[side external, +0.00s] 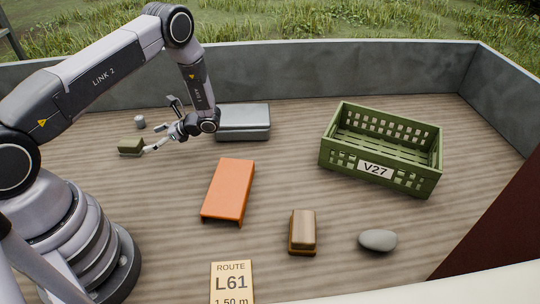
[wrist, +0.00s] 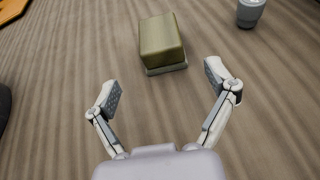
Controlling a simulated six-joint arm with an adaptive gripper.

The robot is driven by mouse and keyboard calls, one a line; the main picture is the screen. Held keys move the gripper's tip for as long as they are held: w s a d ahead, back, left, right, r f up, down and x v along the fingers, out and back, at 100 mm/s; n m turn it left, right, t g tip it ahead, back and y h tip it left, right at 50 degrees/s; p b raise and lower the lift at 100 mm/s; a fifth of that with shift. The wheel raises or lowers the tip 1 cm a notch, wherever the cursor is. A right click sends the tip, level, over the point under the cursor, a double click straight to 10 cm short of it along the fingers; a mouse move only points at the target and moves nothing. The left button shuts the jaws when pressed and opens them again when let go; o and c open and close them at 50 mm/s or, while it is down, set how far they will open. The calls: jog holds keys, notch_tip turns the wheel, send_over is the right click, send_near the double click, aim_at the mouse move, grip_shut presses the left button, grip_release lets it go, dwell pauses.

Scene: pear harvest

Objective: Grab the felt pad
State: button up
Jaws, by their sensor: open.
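A small olive-green block (side external: 131,147) with a thin grey-green layer along its base lies on the wooden floor at the left. It also shows in the wrist view (wrist: 162,42), at the upper middle. A tan block (side external: 302,229) with a brown lower part lies at the front middle. No label shows which of these is the felt pad. My gripper (side external: 161,124) is open and empty, just right of the olive block. In the wrist view my gripper (wrist: 161,78) has its fingers spread, with the block beyond the fingertips and bare floor between them.
A small grey cylinder (side external: 140,121) stands behind the olive block; the wrist view shows it too (wrist: 250,12). A grey case (side external: 243,123), an orange bench-like piece (side external: 229,188), a green crate (side external: 382,181) labelled V27 and a grey stone (side external: 378,240) lie rightward. Grey walls (side external: 310,72) enclose the floor.

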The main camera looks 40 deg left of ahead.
aim_at(140, 142)
jog(key=shift+x, duration=3.55)
jog(key=shift+w+r, duration=0.1)
jog(key=c, duration=1.2)
jog(key=shift+r, duration=0.1)
jog(key=shift+c, duration=0.2)
